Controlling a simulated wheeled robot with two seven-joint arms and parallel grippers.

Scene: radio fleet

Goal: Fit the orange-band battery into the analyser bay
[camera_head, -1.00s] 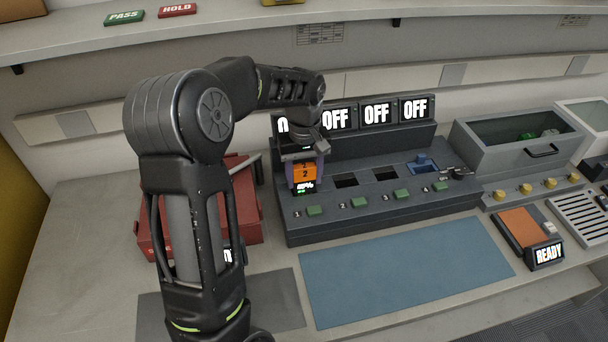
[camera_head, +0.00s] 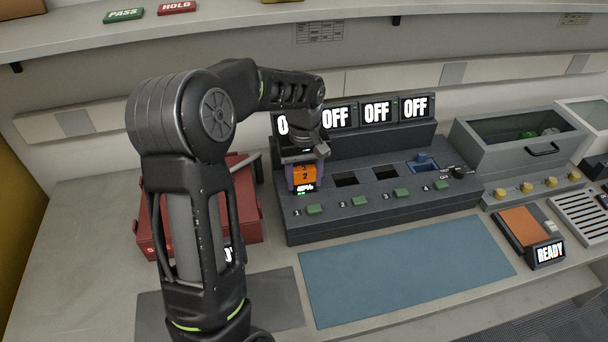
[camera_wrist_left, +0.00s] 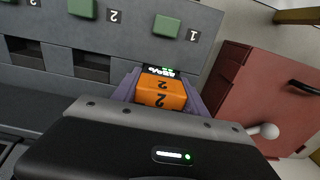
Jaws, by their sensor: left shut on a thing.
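The orange-band battery (camera_head: 304,174) is upright, with a "2" on its band and a small lit green readout at its lower front. It also shows in the left wrist view (camera_wrist_left: 161,92). My left gripper (camera_head: 305,158) is shut on its upper part from above. The battery is at bay 1 of the dark analyser (camera_head: 380,212), at the left end of its row. Its lower end is at the bay opening; how deep it sits cannot be told. Bays to its right, such as one empty bay (camera_head: 345,180), are open. My right gripper is out of view.
A red box (camera_head: 247,212) stands close left of the analyser, partly behind my arm. Screens reading OFF (camera_head: 377,112) rise behind the bays. A blue mat (camera_head: 400,268) lies clear in front. A grey bin (camera_head: 520,140) stands at right.

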